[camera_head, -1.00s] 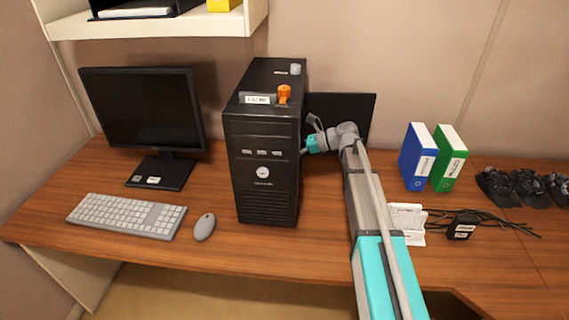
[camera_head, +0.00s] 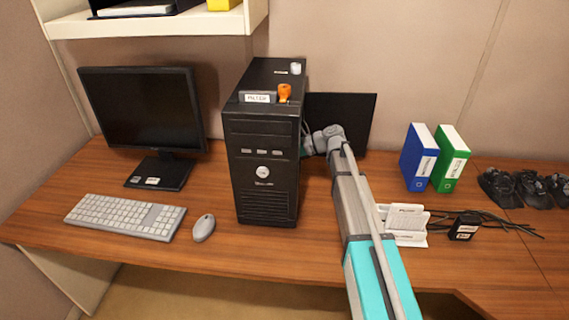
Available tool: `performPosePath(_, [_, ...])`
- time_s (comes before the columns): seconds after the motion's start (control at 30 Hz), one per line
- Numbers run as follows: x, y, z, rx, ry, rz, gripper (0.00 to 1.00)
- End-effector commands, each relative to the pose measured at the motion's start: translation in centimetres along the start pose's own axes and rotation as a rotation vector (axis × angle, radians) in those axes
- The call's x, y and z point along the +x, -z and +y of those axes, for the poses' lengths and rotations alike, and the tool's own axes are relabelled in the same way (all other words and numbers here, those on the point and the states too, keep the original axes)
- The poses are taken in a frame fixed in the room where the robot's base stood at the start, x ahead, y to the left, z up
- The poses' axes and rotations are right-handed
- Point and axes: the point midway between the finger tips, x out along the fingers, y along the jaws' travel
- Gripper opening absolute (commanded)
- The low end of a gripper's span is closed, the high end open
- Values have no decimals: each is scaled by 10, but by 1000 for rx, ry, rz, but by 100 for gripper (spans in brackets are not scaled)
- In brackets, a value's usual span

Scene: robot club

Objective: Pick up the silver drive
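A small silver piece (camera_head: 295,68), which looks like the silver drive, stands on top of the black computer tower (camera_head: 262,170) near its back right corner. An orange piece (camera_head: 284,93) stands in front of it. My gripper (camera_head: 307,143) is at the right side of the tower, well below the top. Most of it is hidden behind the tower's edge, so its fingers and anything between them do not show.
A dark labelled block (camera_head: 257,97) lies on the tower's front top edge. A dark panel (camera_head: 345,118) stands behind my arm. A monitor (camera_head: 140,110) is left; blue (camera_head: 419,157) and green (camera_head: 451,158) binders and white labelled items (camera_head: 405,222) are right. The shelf (camera_head: 150,27) overhangs upper left.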

Motion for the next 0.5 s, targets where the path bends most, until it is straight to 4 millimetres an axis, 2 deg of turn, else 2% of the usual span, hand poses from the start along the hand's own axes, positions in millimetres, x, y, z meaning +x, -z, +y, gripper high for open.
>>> performPosePath(0.03, [0,0,0,0,0,0,78])
performPosePath(0.07, [0,0,0,0,0,0,73])
performPosePath(0.43, [0,0,0,0,0,0,4])
performPosePath(0.5, [0,0,0,0,0,0,0])
